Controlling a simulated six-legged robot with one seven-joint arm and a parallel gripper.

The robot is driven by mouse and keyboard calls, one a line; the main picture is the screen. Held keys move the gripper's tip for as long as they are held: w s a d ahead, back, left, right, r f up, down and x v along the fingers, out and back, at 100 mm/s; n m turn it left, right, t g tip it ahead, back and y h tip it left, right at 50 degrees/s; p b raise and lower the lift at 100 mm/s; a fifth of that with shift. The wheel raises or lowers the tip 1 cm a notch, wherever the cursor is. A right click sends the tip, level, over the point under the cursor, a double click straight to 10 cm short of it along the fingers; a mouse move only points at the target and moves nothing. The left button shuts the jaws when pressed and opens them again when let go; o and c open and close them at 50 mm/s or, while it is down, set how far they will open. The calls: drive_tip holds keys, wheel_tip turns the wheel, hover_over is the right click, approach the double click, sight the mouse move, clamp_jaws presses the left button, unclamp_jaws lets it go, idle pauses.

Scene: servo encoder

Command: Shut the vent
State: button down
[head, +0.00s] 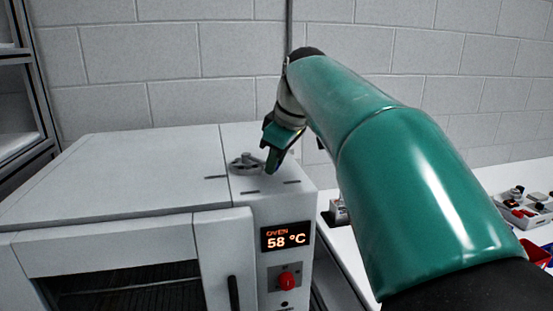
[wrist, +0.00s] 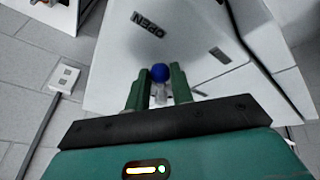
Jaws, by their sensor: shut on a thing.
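The vent (head: 243,164) is a round grey dial on the top of the white oven (head: 120,170), near the right side. My gripper (head: 272,165) points down at the dial's right edge in the head view. In the wrist view its two green fingers are shut on the vent's handle, with a blue ball (wrist: 160,72) between the fingertips and a pale stem (wrist: 160,95) below it. Part of the dial is hidden by the gripper and fingers.
The oven's front display (head: 287,236) reads 58 °C, above a red knob (head: 287,281). Short dark marks lie around the dial. A white bench with a tray of parts (head: 527,208) is at the right. A block wall (head: 200,60) stands behind.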

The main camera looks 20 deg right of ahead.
drive_tip(key=shift+a, duration=0.1)
drive_tip(key=a+m, duration=0.1)
drive_tip(key=a+m+h, duration=0.1)
drive_tip(key=a+m, duration=0.1)
drive_tip(key=shift+s+m, duration=0.3)
drive_tip(key=shift+s, duration=0.05)
drive_tip(key=shift+w+a+m+g+h, duration=0.1)
drive_tip(key=shift+a+m+g+h, duration=0.2)
drive_tip(key=shift+a+m+h, duration=1)
drive_tip(key=shift+a+m+y, duration=0.1)
drive_tip(key=shift+m+y, duration=0.2)
drive_tip(key=shift+m, duration=0.2)
drive_tip(key=c, duration=1.2)
unclamp_jaws()
drive_tip(key=v, duration=1.3)
drive_tip(key=shift+s+r, duration=0.25)
drive_tip(key=shift+r, duration=0.1)
